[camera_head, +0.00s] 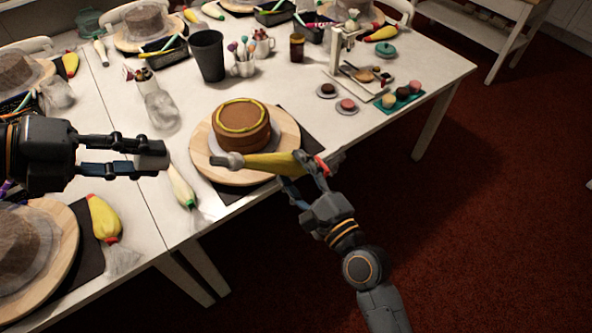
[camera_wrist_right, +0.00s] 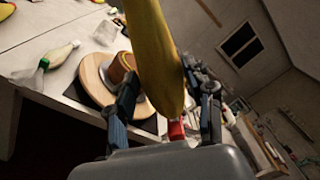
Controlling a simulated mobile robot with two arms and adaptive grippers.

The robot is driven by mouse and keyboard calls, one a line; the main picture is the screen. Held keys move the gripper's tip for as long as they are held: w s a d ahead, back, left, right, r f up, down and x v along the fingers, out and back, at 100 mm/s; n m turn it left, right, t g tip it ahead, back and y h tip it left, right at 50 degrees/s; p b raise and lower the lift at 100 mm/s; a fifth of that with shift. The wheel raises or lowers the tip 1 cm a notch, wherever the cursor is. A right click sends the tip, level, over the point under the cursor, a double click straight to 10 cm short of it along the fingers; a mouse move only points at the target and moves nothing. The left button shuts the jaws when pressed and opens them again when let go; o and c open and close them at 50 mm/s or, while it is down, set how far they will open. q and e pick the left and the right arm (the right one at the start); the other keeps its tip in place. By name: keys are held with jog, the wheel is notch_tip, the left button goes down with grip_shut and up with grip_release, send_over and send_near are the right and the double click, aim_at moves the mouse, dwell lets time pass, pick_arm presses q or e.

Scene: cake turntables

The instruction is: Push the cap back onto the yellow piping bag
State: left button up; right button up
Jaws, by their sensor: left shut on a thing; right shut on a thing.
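The yellow piping bag (camera_head: 270,161) is held level in front of the chocolate cake, its grey, narrow end (camera_head: 232,160) pointing left. My right gripper (camera_head: 308,170) is shut on the bag near its red end. In the right wrist view the bag (camera_wrist_right: 158,50) rises between the fingers (camera_wrist_right: 160,105), with the red part (camera_wrist_right: 176,130) low between them. My left gripper (camera_head: 152,155) is apart from the bag, to its left, and shut on a small grey piece at its fingertips. That piece looks like the cap, but its shape is mostly hidden.
The brown cake (camera_head: 242,138) with a yellow ring on top sits on a wooden turntable (camera_head: 203,150) behind the bag. A white piping bag (camera_head: 180,186) lies between the left gripper and the turntable. Another yellow bag (camera_head: 104,215) lies at the lower left.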

aim_at(211, 161)
pick_arm(q)
jog(key=m, duration=0.3)
jog(key=shift+a+r+m, duration=0.1)
jog(key=shift+m, duration=0.3)
jog(key=x, duration=0.5)
jog(key=shift+w+d+f, duration=0.1)
jog(key=shift+d+f, duration=0.1)
jog(key=shift+d, duration=0.1)
jog(key=shift+w+d+f, duration=0.15)
jog(key=shift+d+f, duration=0.1)
jog(key=shift+d, duration=0.05)
jog(key=shift+x, duration=0.85)
jog(key=shift+x, duration=1.45)
dwell(0.8)
jog(key=o, duration=1.1)
jog(key=shift+a, duration=0.1)
